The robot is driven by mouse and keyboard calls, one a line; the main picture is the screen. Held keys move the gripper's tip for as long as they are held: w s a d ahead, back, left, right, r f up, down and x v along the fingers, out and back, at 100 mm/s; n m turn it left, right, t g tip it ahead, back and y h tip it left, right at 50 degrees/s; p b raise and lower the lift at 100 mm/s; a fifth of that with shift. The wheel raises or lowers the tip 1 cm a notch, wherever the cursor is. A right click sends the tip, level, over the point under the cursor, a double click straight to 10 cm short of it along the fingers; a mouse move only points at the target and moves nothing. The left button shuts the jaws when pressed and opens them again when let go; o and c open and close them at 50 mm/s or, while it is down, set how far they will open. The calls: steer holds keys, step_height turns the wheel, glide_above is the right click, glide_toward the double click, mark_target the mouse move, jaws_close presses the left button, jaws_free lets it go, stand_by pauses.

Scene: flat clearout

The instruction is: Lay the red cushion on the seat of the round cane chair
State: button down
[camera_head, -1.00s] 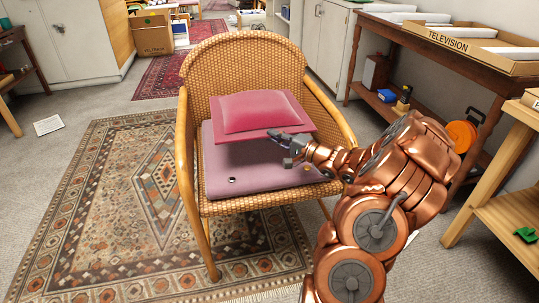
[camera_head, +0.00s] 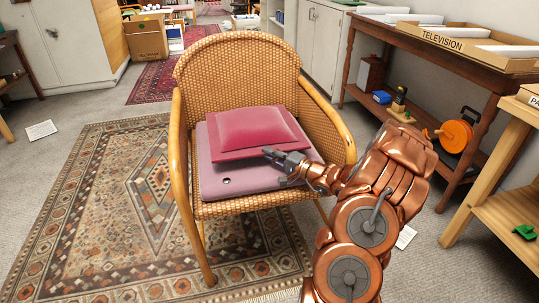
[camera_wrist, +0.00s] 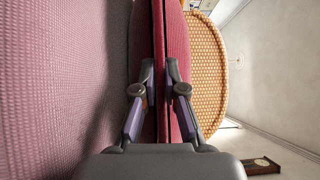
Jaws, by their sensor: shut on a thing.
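The red cushion (camera_head: 250,128) is over the seat of the round cane chair (camera_head: 236,62), close above or touching a mauve pad (camera_head: 225,180) that covers the seat. I cannot tell whether it bears on the pad. My gripper (camera_head: 270,153) is at the cushion's front edge, to the right of its middle. In the wrist view my gripper (camera_wrist: 160,75) is shut on the thin edge of the red cushion (camera_wrist: 174,40), one finger on each side. The mauve pad (camera_wrist: 50,80) fills the left of that view, with a dark gap beside the cushion.
The chair's wooden arms (camera_head: 330,127) flank the seat. A patterned rug (camera_head: 110,225) lies under and left of the chair. A dark wooden table (camera_head: 400,42) with a box marked TELEVISION (camera_head: 470,48) stands at right. A lighter wooden shelf (camera_head: 510,215) is at the right edge.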

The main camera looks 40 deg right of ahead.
steer(key=c, duration=1.2)
jaws_free()
steer(key=shift+c, duration=0.2)
